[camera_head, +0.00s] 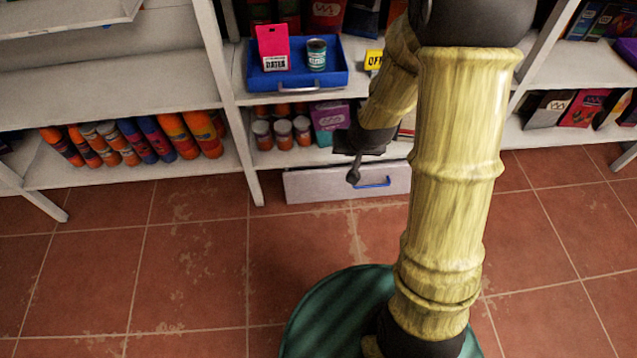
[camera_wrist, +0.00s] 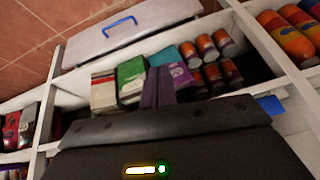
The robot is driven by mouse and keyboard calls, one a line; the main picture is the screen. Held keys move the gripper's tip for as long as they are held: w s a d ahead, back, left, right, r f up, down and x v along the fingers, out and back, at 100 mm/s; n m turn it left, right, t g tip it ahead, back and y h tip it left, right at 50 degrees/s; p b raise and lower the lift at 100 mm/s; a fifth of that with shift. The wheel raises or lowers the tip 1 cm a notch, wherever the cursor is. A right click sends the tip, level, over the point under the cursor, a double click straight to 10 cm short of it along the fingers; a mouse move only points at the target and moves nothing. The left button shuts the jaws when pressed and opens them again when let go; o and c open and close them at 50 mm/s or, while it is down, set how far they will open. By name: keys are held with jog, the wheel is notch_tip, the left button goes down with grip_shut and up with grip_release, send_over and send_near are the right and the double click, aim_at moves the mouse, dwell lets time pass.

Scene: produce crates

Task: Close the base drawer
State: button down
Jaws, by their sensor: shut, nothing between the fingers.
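The base drawer (camera_head: 320,187) is a pale panel with a blue handle (camera_head: 373,182), low under the shelf unit and just above the floor. In the wrist view the drawer front (camera_wrist: 145,30) and its blue handle (camera_wrist: 118,25) show at the top, turned over. How far the drawer stands out is hard to tell. My gripper (camera_head: 353,176) is dark, shut and empty, in front of the lower shelf and left of the handle in the head view. In the wrist view its fingers (camera_wrist: 158,88) point toward the shelf goods, apart from the handle.
A blue tray (camera_head: 298,90) with a silver handle holds a pink packet (camera_head: 273,50) and a can (camera_head: 316,55). Jars (camera_head: 283,133) and boxes (camera_head: 332,117) stand on the lower shelf. Tiled floor (camera_head: 200,260) in front is clear. A shelf post (camera_head: 222,90) stands left of the drawer.

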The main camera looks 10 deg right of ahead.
jog(key=w+a+f+m+t+y+b, duration=0.1)
jog(key=w+a+f+m+t, duration=0.1)
jog(key=w+f, duration=0.35)
jog(key=w+a+f+m+t+y, duration=0.1)
jog(key=w+a+f+m+t, duration=0.1)
jog(key=f, duration=0.7)
jog(key=w+a+f+m+t+y+b, duration=0.1)
jog(key=w+a+f+m+t+y, duration=0.2)
jog(key=f, duration=0.4)
jog(key=m+t+h, duration=0.2)
jog(key=m, duration=0.1)
send_near(318, 175)
jog(key=a+r, duration=0.4)
jog(key=s+d+f+m+t+h+b, duration=0.1)
jog(key=s+f+m+t+h, duration=0.2)
jog(key=s+f+m, duration=0.3)
jog(key=shift+s+d+f+m+h, duration=0.2)
jog(key=shift+s+d+m+h, duration=0.15)
jog(key=shift+s, duration=0.55)
jog(key=w+b, duration=0.7)
jog(key=w, duration=0.6)
jog(key=shift+w+f, duration=0.15)
jog(key=shift+w, duration=0.4)
